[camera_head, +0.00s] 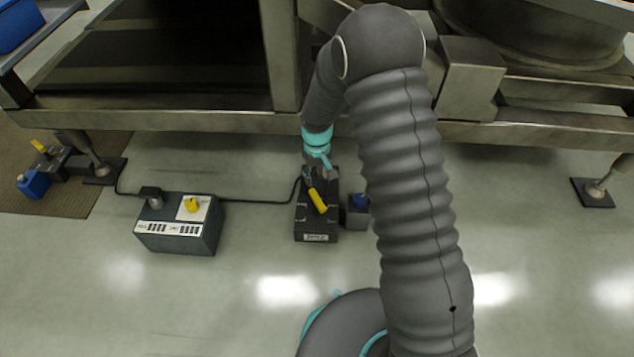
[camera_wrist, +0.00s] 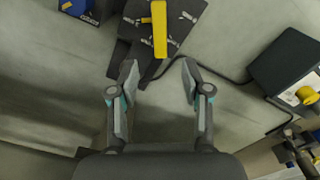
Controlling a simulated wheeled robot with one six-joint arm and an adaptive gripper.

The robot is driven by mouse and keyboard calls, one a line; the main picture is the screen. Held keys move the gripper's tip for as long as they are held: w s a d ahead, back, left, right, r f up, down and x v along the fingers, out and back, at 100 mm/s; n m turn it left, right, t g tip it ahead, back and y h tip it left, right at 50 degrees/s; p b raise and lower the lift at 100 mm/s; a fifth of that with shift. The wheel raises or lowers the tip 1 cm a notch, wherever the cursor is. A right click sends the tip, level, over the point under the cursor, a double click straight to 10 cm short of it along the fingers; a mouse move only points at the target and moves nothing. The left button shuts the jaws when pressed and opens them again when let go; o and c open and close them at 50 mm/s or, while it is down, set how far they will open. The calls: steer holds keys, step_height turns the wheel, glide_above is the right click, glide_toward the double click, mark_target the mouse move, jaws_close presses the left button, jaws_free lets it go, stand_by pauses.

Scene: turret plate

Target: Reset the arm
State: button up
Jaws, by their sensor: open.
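My gripper (camera_wrist: 159,76) is open and empty in the wrist view, with its two fingers apart. In the head view my gripper (camera_head: 310,174) hangs at the end of my bent arm, over the back of a dark device with a yellow handle (camera_head: 318,201). The yellow handle also shows in the wrist view (camera_wrist: 159,30), beyond the fingertips and apart from them. The dark device (camera_head: 316,229) stands on the floor; its plate (camera_wrist: 183,20) lies ahead of the fingers. My arm hides part of the floor and frame behind it.
A grey box with a yellow knob (camera_head: 178,241) stands on the floor to the left, with a black cable (camera_head: 255,202) running to the dark device. A small blue-topped box (camera_head: 357,216) sits right of the device. A metal frame beam (camera_head: 200,120) crosses behind. Front floor is mostly clear.

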steer(key=shift+r, duration=0.3)
stand_by(0.4)
steer(key=s+d+g, duration=0.2)
steer(key=s, duration=0.3)
steer(key=s+d+r+m+t+p, duration=0.1)
steer(key=s+d+r, duration=0.4)
steer(key=r, duration=0.7)
steer(key=s+d+r+m+t+p, duration=0.2)
steer(key=s+d+r+t, duration=0.2)
steer(key=s+r, duration=0.6)
steer(key=s+d+r+m+t+p, duration=0.1)
steer(key=s+d+r, duration=0.5)
steer(key=r, duration=1)
steer(key=shift+s+m+t, duration=0.8)
steer(key=shift+s, duration=0.3)
steer(key=shift+r, duration=0.1)
